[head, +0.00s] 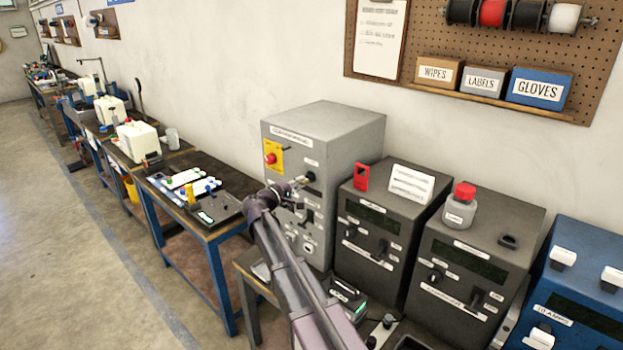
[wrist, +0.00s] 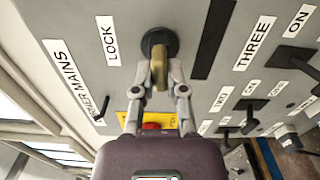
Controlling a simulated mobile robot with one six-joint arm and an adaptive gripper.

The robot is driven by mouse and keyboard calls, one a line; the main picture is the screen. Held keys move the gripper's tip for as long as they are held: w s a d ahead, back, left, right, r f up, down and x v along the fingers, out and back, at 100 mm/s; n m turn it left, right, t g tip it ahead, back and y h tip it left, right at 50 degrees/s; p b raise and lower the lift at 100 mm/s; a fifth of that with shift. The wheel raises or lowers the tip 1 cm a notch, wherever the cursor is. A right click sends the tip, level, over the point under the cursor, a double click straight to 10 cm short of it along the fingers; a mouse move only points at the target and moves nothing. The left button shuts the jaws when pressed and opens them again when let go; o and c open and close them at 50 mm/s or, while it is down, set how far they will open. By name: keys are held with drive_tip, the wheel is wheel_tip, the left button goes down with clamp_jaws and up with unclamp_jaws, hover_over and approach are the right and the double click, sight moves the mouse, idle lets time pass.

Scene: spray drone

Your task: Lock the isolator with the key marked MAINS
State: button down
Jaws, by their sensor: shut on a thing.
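The isolator is a tall grey cabinet (head: 345,140). Its front fills much of the wrist view (wrist: 205,70), with labels reading LOCK, THREE and ON. A round black lock (wrist: 170,37) sits beside the LOCK label. My gripper (wrist: 160,80) is shut on a brass-coloured key (wrist: 157,62), whose bow lies over the lock face. The key's shaft is hidden, so I cannot tell how deep it sits, and no marking on it is readable. In the head view my gripper (head: 299,184) is at the cabinet's front, right of a yellow plate with a red knob (head: 270,158).
Several black levers, one of them by the THREE label (wrist: 250,125), stick out beside my gripper. Dark instrument boxes (head: 385,225) stand right of the cabinet, one bearing a red-capped bottle (head: 460,206). A workbench (head: 205,235) with small parts stands left.

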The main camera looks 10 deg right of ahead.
drive_tip(key=n, duration=0.3)
drive_tip(key=shift+n, duration=0.4)
drive_tip(key=n, duration=0.4)
drive_tip(key=shift+n, duration=0.3)
drive_tip(key=n, duration=0.3)
drive_tip(key=shift+w+n, duration=0.1)
drive_tip(key=shift+n, duration=1.2)
drive_tip(key=shift+r, duration=0.1)
drive_tip(key=shift+n, duration=1.2)
drive_tip(key=c, duration=0.6)
unclamp_jaws()
